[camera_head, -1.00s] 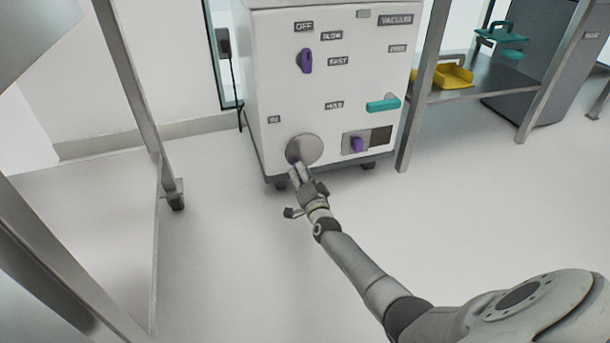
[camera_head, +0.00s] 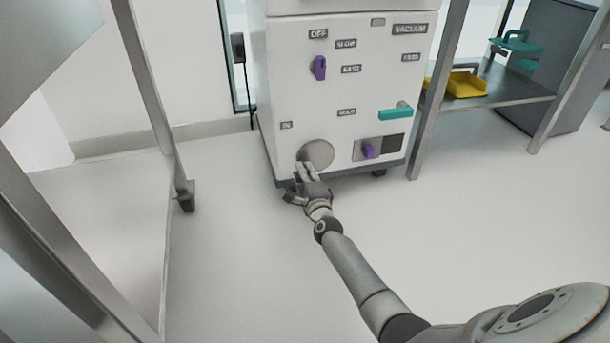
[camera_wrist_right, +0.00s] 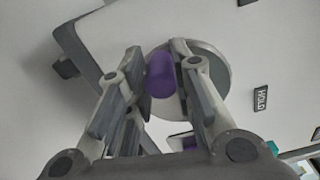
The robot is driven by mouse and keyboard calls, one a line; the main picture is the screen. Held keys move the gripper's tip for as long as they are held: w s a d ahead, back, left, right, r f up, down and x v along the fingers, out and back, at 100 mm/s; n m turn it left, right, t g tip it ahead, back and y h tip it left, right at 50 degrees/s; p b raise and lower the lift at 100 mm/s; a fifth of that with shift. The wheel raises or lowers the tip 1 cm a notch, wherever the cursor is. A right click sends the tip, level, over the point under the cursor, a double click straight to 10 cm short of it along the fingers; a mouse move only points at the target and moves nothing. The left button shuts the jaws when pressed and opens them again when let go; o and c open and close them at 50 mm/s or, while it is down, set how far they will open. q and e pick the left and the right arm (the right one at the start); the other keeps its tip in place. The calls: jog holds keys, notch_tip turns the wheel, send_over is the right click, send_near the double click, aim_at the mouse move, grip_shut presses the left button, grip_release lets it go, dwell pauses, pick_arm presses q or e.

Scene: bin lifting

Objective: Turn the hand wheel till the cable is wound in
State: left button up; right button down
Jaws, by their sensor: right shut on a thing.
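The hand wheel is a round grey disc (camera_head: 317,153) low on the front of a white machine (camera_head: 345,85). It also shows in the right wrist view (camera_wrist_right: 212,62). Its purple handle (camera_wrist_right: 161,75) stands between the fingers of my right gripper (camera_wrist_right: 158,88). My right gripper (camera_head: 306,172) is shut on this handle, at the wheel's lower left edge in the head view, where the fingers hide the handle. A dark cord (camera_head: 243,75) hangs from a box at the machine's left side; I cannot tell whether it is the cable. My left gripper is not in view.
The machine's front also has a purple knob (camera_head: 319,68), a teal handle (camera_head: 396,111) and a purple switch (camera_head: 369,151). A shelf (camera_head: 500,86) with a yellow tray (camera_head: 466,84) stands to the right. A metal frame post (camera_head: 158,100) rises at left. Open floor lies around my arm.

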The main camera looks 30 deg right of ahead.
jog(key=shift+r+m, duration=0.15)
jog(key=shift+m, duration=0.25)
jog(key=c, duration=1.3)
grip_release()
jog(key=shift+o, duration=0.2)
